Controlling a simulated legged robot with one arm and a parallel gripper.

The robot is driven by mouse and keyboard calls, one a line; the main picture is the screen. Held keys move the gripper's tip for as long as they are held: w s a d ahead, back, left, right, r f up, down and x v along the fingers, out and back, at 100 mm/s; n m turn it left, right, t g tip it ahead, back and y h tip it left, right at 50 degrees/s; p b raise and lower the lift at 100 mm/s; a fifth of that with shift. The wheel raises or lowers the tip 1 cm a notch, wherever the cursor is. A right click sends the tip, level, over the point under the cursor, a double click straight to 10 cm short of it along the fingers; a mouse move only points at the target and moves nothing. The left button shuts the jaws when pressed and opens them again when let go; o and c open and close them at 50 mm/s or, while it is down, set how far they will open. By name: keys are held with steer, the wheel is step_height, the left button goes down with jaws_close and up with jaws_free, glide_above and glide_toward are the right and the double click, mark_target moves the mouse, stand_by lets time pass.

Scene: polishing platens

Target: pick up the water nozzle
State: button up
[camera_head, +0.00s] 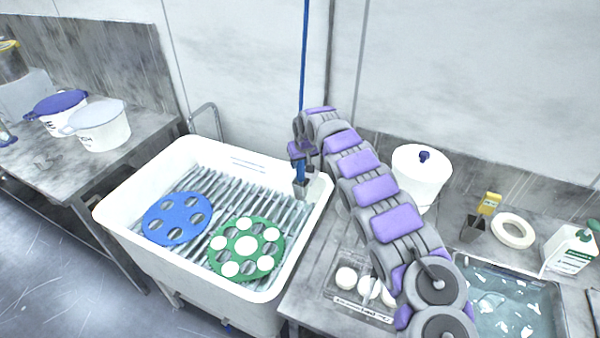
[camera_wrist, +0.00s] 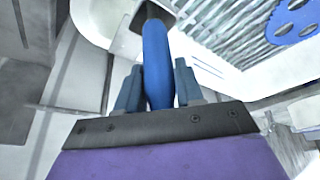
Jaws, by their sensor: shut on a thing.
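The water nozzle (camera_head: 301,170) has a blue body and a grey head that points down. It is above the right side of the white sink (camera_head: 117,205). My gripper (camera_head: 299,152) is shut on the water nozzle. In the wrist view, the nozzle's blue body (camera_wrist: 157,55) stands between the two grey-blue fingers of my gripper (camera_wrist: 158,78), with its dark head at the top. A blue hose (camera_head: 305,55) hangs from above toward the nozzle; where they join is hidden by my gripper and arm.
A blue platen (camera_head: 176,217) and a green platen with white discs (camera_head: 245,264) lie on the sink's ribbed rack. Tubs (camera_head: 100,125) stand on the left table.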

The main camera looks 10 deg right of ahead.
steer(key=shift+d, duration=0.3)
steer(key=c, duration=0.4)
steer(key=shift+c, duration=0.3)
